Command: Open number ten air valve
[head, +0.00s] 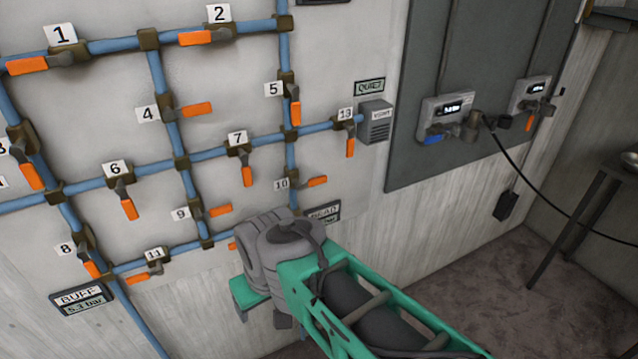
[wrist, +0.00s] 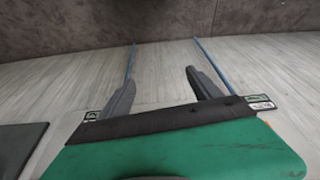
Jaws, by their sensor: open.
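The number ten valve is on a vertical blue pipe, beside its white "10" label (head: 281,184) in the head view. Its orange handle (head: 317,181) points right and slightly up, across the pipe. My arm's grey and green wrist is below this valve, in front of the lower part of the panel. My gripper's fingers cannot be made out in the head view. In the wrist view my gripper (wrist: 163,92) is open, its two grey fingers apart with nothing between them. The number ten valve cannot be made out in the wrist view.
Valve 9's handle (head: 220,210), valve 7's handle (head: 247,177) and valve 13's handle (head: 350,148) are nearby. A grey "QUIET" box (head: 376,124) is up to the right. A dark board (head: 420,165) carries two gauges. A metal table (head: 600,180) stands far right.

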